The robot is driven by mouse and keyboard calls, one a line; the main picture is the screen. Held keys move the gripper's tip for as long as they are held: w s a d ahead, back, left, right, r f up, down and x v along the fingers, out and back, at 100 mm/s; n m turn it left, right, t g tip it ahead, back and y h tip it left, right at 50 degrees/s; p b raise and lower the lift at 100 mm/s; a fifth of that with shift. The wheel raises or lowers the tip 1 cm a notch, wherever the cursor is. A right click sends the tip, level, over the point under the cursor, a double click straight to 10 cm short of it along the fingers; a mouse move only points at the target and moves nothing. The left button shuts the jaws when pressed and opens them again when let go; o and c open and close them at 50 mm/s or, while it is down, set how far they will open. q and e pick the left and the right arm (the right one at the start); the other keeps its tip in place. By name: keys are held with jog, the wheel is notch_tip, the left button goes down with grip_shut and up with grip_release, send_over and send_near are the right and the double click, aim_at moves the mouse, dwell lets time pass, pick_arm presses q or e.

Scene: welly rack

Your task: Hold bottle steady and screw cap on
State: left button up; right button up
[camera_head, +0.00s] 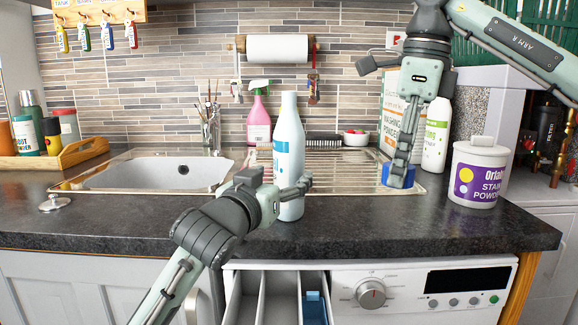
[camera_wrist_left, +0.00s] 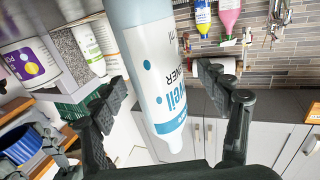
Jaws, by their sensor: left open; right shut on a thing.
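The white bottle (camera_head: 289,135) with a blue-and-white label stands upright near the front of the dark worktop. Its top is plain white, with no blue cap on it. My left gripper (camera_head: 284,191) is open at the bottle's lower part. In the left wrist view the bottle (camera_wrist_left: 158,70) appears upside down between the open fingers (camera_wrist_left: 165,88); I cannot tell whether they touch it. My right gripper (camera_head: 399,174) points down at the right and is shut on a blue cap (camera_head: 408,178), low over the drainer's right edge. The cap also shows in the left wrist view (camera_wrist_left: 22,148).
A white stain powder tub (camera_head: 478,180) stands to the right, with a white-green bottle (camera_head: 436,135) and a washing powder box behind my right gripper. A pink spray bottle (camera_head: 259,120) is behind. An open drawer (camera_head: 262,297) sits below the worktop.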

pick_arm(q)
jog(key=shift+x, duration=1.95)
pick_arm(e)
jog(key=shift+r, duration=0.2)
pick_arm(q)
jog(key=shift+s+d, duration=0.1)
jog(key=shift+d, duration=0.05)
jog(key=shift+c, duration=0.2)
jog(key=c, duration=1.4)
jog(key=shift+r, duration=0.1)
jog(key=shift+c, duration=0.6)
jog(key=shift+r, duration=0.15)
